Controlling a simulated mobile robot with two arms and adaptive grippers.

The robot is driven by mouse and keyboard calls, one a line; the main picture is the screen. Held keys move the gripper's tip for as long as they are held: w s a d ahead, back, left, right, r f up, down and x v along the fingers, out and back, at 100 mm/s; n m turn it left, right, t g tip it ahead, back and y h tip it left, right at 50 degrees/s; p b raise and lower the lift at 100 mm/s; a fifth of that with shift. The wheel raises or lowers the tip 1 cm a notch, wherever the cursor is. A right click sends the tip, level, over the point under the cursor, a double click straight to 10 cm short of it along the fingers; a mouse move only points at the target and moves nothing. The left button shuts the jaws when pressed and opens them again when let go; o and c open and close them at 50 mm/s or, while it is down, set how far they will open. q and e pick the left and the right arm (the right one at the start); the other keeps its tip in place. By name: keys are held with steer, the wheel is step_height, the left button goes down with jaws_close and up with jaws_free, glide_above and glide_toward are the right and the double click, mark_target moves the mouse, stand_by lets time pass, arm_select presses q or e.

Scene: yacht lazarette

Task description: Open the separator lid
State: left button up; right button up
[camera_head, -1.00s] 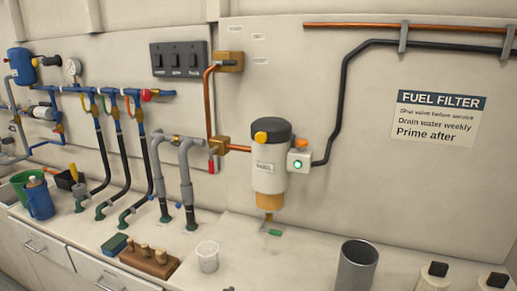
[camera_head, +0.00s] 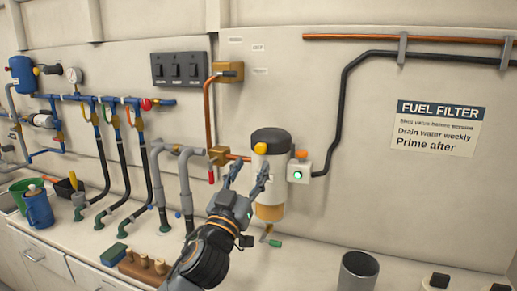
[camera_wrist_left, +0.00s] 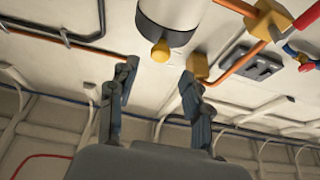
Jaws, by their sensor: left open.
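The fuel separator is a white cylinder (camera_head: 268,192) on the wall with a dark lid (camera_head: 271,139) on top and an amber bowl below. A yellow knob (camera_head: 261,148) sits at the front of the lid. My left gripper (camera_head: 248,176) is open in front of the separator body, its fingers pointing up below the knob and hiding part of the body. In the left wrist view the yellow knob (camera_wrist_left: 160,51) shows beyond and between the open fingers (camera_wrist_left: 157,83), with nothing held. The lid is on the body. My right gripper is not in view.
A grey box with a green light (camera_head: 298,172) and orange cap is right of the separator. A copper pipe and brass block (camera_head: 219,155) with a red lever are left. Grey hoses (camera_head: 186,185) rise nearby. A metal cup (camera_head: 357,271) stands on the counter.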

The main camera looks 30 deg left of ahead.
mark_target(260, 150)
arm_select(q)
steer(key=p+x, duration=0.1)
steer(key=x, duration=0.3)
steer(key=shift+w+a+r, duration=0.1)
steer(key=shift+w+r, duration=0.15)
steer(key=shift+w, duration=0.05)
steer(key=shift+w+a+r, duration=0.15)
steer(key=shift+w, duration=0.55)
steer(key=shift+c, duration=0.2)
jaws_close()
